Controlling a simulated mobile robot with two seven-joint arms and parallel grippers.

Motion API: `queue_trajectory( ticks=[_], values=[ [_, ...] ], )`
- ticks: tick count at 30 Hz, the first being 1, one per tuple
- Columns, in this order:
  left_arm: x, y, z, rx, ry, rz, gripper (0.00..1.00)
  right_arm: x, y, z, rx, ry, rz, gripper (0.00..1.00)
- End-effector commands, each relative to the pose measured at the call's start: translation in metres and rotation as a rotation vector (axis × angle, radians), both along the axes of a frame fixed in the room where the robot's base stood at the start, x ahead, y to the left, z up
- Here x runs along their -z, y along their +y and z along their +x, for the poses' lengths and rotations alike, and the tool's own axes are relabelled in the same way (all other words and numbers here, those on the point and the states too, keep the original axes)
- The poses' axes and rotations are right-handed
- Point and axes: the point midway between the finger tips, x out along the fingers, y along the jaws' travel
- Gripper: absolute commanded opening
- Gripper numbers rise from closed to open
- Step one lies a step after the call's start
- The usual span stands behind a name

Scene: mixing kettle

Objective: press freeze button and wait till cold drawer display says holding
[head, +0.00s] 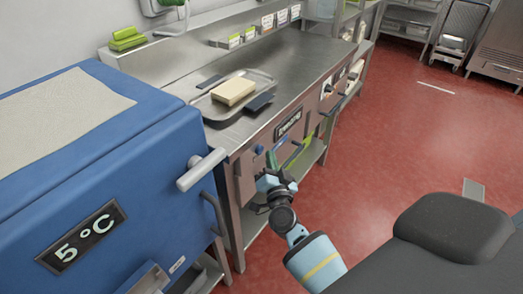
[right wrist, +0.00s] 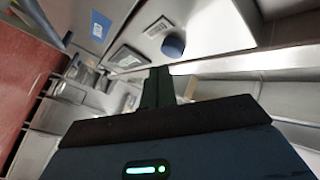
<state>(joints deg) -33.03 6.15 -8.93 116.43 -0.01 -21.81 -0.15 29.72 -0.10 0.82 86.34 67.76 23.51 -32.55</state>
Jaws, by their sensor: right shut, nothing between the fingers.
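The cold drawer front under the steel counter carries a dark display (head: 288,125) with small white letters that I cannot read for sure; they may say "Freezing". A round blue button (head: 259,149) sits on the drawer front left of and below the display. It also shows in the right wrist view (right wrist: 173,46), beyond my fingertips. My right gripper (head: 271,163) is shut and empty, close to the drawer front just below and right of the button. In the right wrist view its fingers (right wrist: 158,86) are together, and a gap to the button seems to show. My left gripper is out of view.
A blue cabinet with a "5°C" display (head: 80,237) and a grey handle stands at left. A tray (head: 215,112) with a pale block lies on the counter (head: 300,60). A second display (head: 327,89) is farther along. Red floor at right is open.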

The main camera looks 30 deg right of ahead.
Motion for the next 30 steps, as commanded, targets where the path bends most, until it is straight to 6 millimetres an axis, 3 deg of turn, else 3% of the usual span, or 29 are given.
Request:
queue_trajectory(
  ticks=[16, 30],
  values=[
    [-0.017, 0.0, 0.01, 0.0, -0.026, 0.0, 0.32, -0.001, -0.017, -0.041, 0.001, 0.0, -0.002, 0.0],
    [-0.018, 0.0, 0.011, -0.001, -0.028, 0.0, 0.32, 0.0, -0.019, -0.045, 0.0, 0.0, 0.0, 0.0]
  ],
)
